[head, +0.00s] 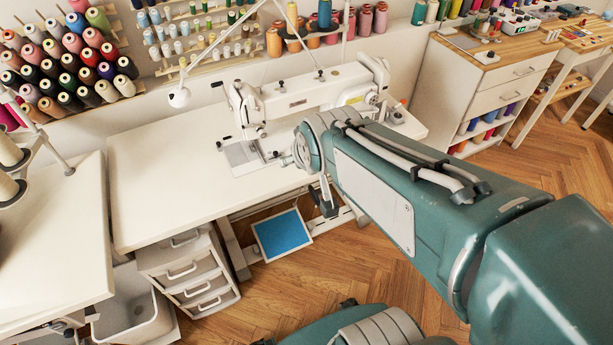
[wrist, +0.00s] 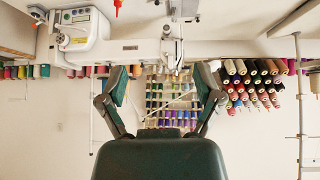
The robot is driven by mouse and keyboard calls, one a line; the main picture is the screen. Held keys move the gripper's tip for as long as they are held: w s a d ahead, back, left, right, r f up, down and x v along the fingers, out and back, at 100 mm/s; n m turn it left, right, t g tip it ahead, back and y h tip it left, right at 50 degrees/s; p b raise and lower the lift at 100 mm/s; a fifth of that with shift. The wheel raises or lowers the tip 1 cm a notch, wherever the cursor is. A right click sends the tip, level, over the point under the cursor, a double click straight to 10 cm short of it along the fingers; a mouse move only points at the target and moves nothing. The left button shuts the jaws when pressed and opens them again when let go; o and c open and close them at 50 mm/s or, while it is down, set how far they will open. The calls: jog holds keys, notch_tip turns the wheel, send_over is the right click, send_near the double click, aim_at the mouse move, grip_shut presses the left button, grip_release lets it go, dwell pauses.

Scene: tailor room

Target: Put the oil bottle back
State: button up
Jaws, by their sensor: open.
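A small red pointed tip (wrist: 117,6) shows at the top edge of the upside-down wrist view, in front of the sewing machine. It may be the oil bottle's nozzle; the rest is cut off. I cannot make out the bottle surely in the head view, where my arm covers part of the table. The white sewing machine (head: 305,92) stands on the white table (head: 165,185); it also shows in the wrist view (wrist: 130,48). My gripper (wrist: 160,82) is open and empty, its fingers spread wide.
A drawer unit (head: 190,270) and a blue pedal (head: 283,234) are under the table. Thread racks (head: 65,60) line the wall. A white cabinet (head: 490,90) stands at right. The table's left part is clear. A thin lamp (head: 180,97) reaches over the table.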

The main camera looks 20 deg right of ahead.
jog(key=s+a+r+g, duration=0.1)
jog(key=s, duration=0.4)
jog(key=s+a+r+g, duration=0.1)
jog(key=s, duration=0.4)
jog(key=shift+s+a+r+y, duration=0.25)
jog(key=shift+a+y, duration=0.05)
jog(key=shift+y, duration=0.1)
dwell(1.3)
